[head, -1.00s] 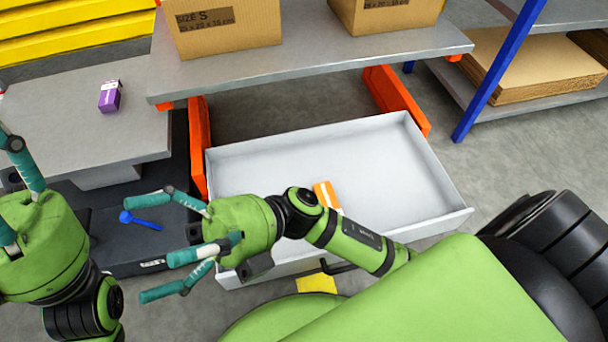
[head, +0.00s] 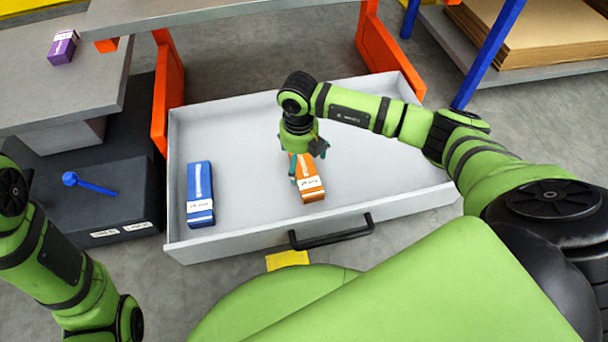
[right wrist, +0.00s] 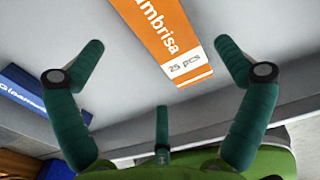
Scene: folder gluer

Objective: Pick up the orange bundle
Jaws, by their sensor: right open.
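The orange bundle (head: 309,184) lies in the open white drawer (head: 380,180), with a white label at its near end. It also shows in the right wrist view (right wrist: 162,38), with the label "25 pcs". My right gripper (head: 304,168) points down into the drawer over the far part of the bundle and hides that part. In the right wrist view its teal fingers (right wrist: 160,85) are spread and empty, with the bundle ahead and between the two side fingers. Whether any finger touches the bundle cannot be told. Of my left arm only links show at the left edge; its gripper is out of view.
A blue bundle (head: 200,194) lies at the left in the drawer. A black handle (head: 331,233) is on the drawer front. Orange posts (head: 168,95) flank the drawer. A purple box (head: 63,47) stands on the grey table. A blue spoon-like tool (head: 90,184) lies on the dark box.

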